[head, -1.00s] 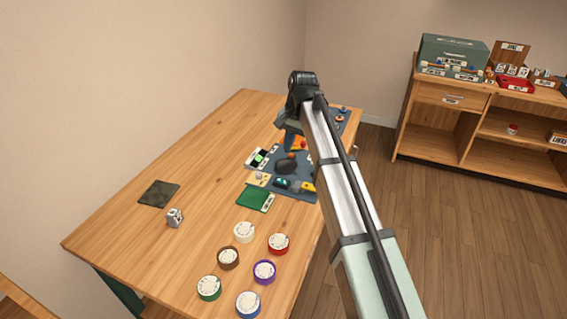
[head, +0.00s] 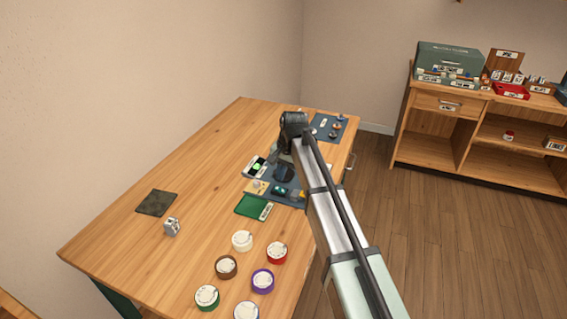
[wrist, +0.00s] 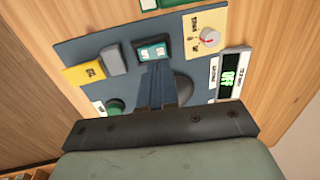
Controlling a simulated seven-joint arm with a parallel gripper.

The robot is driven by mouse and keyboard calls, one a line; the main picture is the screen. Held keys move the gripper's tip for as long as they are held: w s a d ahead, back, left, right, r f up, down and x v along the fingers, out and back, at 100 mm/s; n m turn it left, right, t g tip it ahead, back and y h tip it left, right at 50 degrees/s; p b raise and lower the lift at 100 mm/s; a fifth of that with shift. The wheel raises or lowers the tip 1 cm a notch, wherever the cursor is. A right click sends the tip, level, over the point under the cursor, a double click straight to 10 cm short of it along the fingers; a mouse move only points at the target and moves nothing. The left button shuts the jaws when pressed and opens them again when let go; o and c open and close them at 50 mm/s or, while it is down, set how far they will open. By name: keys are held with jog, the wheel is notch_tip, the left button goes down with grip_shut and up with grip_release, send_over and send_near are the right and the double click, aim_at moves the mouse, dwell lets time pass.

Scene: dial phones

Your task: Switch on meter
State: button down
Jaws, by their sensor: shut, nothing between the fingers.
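The meter (wrist: 233,75) has a black screen reading OFF in green, at the right of the wrist view. In the head view it (head: 254,167) lies at the left edge of the dark blue-grey panel (head: 298,198). My gripper (wrist: 155,70) is shut and empty over the panel's middle, pointing down at it. A dark round part (wrist: 183,87) is beside and partly behind the fingers. A teal switch (wrist: 152,50) is just beyond the fingertips; I cannot tell whether they touch anything. A green round button (wrist: 115,107) is partly hidden by my gripper.
A cream plate with a knob (wrist: 209,37), a grey block (wrist: 112,61) and a yellow block (wrist: 83,73) surround the fingers. A green tray (head: 252,206) and several coloured dials (head: 263,281) stand nearer on the table.

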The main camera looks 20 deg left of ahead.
aim_at(283, 190)
jog(key=shift+a+f, duration=0.2)
jog(key=shift+f, duration=0.85)
jog(key=shift+a+f, duration=0.2)
jog(key=shift+f, duration=0.85)
jog(key=shift+a+f+h, duration=0.4)
jog(key=shift+h, duration=0.2)
jog(key=shift+s+d+f, duration=0.1)
jog(key=shift+d, duration=0.1)
jog(key=shift+d, duration=0.2)
jog(key=shift+s+d, duration=0.1)
jog(key=shift+d, duration=0.7)
notch_tip(283, 190, up, 15)
jog(key=shift+d+f, duration=0.2)
jog(key=shift+d, duration=0.2)
